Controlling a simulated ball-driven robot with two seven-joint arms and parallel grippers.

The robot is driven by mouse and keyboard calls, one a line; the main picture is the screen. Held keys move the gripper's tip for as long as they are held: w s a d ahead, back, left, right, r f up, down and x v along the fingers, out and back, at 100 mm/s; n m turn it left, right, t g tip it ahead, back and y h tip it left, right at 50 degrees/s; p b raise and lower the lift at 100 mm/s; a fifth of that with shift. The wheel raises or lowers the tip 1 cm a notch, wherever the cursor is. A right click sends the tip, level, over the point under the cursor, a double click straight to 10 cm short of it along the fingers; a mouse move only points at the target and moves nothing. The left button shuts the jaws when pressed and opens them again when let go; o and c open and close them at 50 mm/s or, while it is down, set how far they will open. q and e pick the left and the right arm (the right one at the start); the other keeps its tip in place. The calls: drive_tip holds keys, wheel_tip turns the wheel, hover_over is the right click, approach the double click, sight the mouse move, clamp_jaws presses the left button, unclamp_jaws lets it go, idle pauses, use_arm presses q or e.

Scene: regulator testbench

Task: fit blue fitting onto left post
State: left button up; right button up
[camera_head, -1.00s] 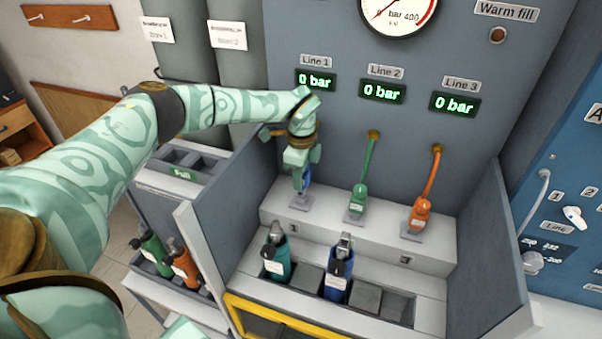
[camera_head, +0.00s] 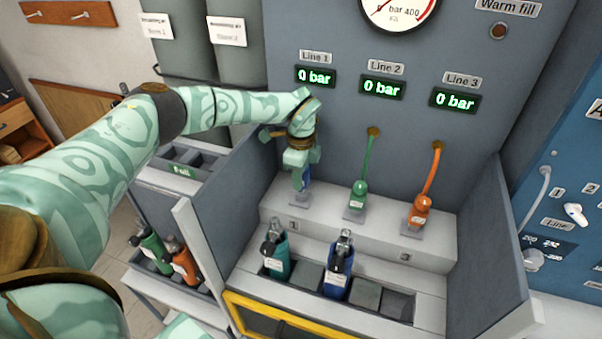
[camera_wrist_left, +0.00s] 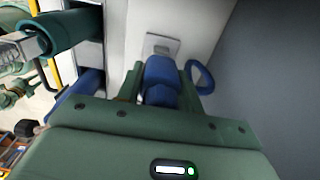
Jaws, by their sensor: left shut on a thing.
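The blue fitting (camera_wrist_left: 160,80) is between the fingers of my left gripper (camera_wrist_left: 161,92), which is shut on it. In the head view the left gripper (camera_head: 299,170) points down below the Line 1 display, and a little blue shows beside and under its fingers. The left post's grey base plate (camera_head: 299,201) is on the ledge directly below; the plate also shows just beyond the fitting in the wrist view (camera_wrist_left: 161,44). The post itself is hidden, so I cannot tell whether the fitting touches it. A blue hose loop (camera_wrist_left: 201,76) shows beside the fitting. My right gripper is not in view.
A green fitting (camera_head: 357,196) and an orange fitting (camera_head: 421,208) stand on the posts to the right. Teal (camera_head: 276,252) and blue (camera_head: 338,270) bottles stand in the front rack. Grey side panels (camera_head: 222,190) bound the bay.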

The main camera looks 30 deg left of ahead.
use_arm(q)
drive_tip(key=shift+f+b, duration=0.35)
drive_tip(key=shift+f, duration=0.95)
drive_tip(key=o, duration=1.2)
drive_tip(key=shift+o, duration=0.2)
wheel_tip(320, 180, up, 16)
drive_tip(key=p, duration=0.3)
drive_tip(key=shift+r, duration=0.25)
drive_tip(key=shift+f, duration=0.15)
